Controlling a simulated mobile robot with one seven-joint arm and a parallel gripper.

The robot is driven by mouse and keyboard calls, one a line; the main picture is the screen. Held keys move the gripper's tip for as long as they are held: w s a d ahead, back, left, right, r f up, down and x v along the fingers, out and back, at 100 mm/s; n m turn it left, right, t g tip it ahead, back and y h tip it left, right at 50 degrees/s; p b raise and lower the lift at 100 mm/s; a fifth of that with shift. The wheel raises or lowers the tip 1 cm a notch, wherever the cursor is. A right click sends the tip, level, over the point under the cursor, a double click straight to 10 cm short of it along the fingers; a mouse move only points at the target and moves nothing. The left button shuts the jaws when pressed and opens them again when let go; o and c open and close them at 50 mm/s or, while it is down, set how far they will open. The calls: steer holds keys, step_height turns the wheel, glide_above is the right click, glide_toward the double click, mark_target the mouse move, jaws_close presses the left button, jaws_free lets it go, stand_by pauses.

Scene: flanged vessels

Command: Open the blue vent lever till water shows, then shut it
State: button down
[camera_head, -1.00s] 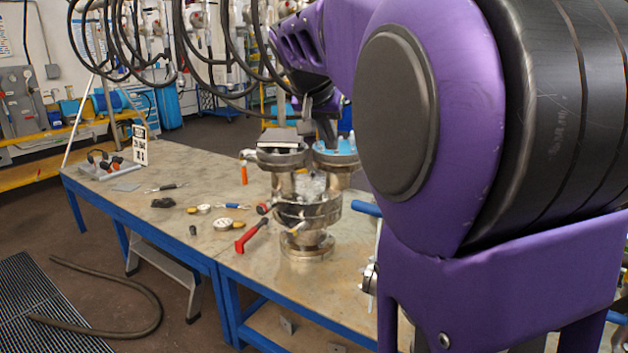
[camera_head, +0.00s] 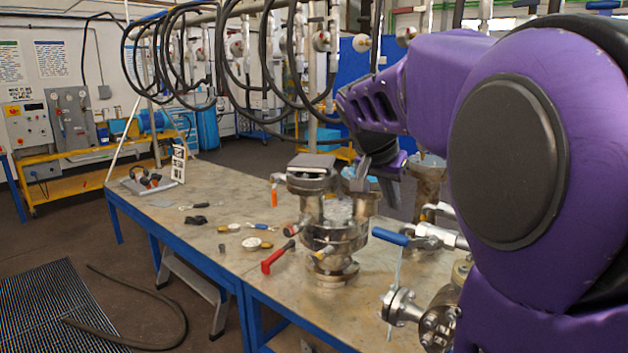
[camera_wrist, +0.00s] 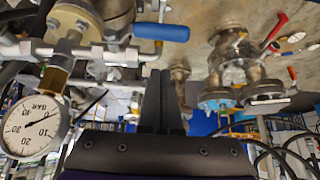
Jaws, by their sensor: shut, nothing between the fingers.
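The blue vent lever (camera_head: 389,237) is a blue-sleeved handle on a small metal valve at the table's right front. It also shows at the top of the wrist view (camera_wrist: 162,32), running sideways from its pipework. My gripper (camera_head: 376,178) is over the table, behind and above the lever, apart from it. In the wrist view my gripper's dark fingers (camera_wrist: 166,75) are together, with nothing between them. The fingers are not touching the lever. I see no water. Part of the pipework is hidden behind my arm.
A flanged vessel (camera_head: 332,235) with a red-handled lever (camera_head: 278,257) stands left of the blue lever. A pressure gauge (camera_wrist: 32,126) is close in the wrist view. Black hoses (camera_head: 262,70) hang above.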

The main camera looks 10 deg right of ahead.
mark_target(386, 235)
steer(key=shift+s+a+f, duration=0.1)
steer(key=shift+a+f, duration=0.05)
steer(key=shift+f, duration=0.9)
steer(key=shift+s+a+f, duration=0.1)
steer(key=shift+a+f, duration=0.05)
steer(key=shift+f, duration=0.85)
steer(key=shift+w+f, duration=0.1)
